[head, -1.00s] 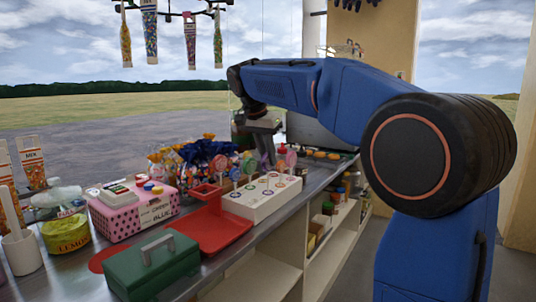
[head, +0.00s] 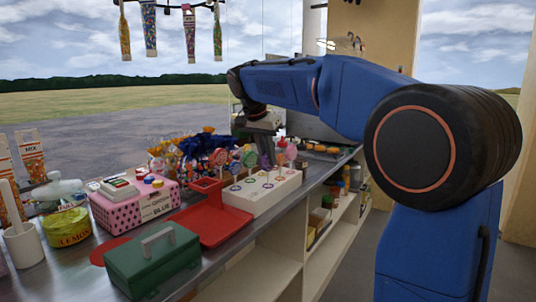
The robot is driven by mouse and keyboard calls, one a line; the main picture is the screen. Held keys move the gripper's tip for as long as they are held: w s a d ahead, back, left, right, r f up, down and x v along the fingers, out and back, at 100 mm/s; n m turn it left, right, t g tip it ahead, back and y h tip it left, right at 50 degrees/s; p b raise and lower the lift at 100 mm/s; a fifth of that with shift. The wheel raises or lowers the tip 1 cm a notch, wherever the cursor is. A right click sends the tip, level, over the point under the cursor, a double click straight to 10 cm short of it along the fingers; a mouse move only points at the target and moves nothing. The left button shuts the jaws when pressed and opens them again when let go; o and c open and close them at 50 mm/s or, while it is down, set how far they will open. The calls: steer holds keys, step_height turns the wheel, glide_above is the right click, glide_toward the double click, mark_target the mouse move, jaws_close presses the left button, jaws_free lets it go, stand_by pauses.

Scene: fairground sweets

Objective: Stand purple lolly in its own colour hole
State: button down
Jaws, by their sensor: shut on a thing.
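The purple hole cannot be told apart at this size.
A red tray (head: 225,232) lies left of the block, with a green cash box (head: 152,262) in front. A pink dotted box (head: 128,212) stands further left. Wrapped sweets (head: 200,150) crowd behind the block. Striped sweet bags (head: 150,25) hang above.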

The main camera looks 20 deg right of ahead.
steer(key=c, duration=1.1)
jaws_free()
steer(key=shift+r, duration=4.5)
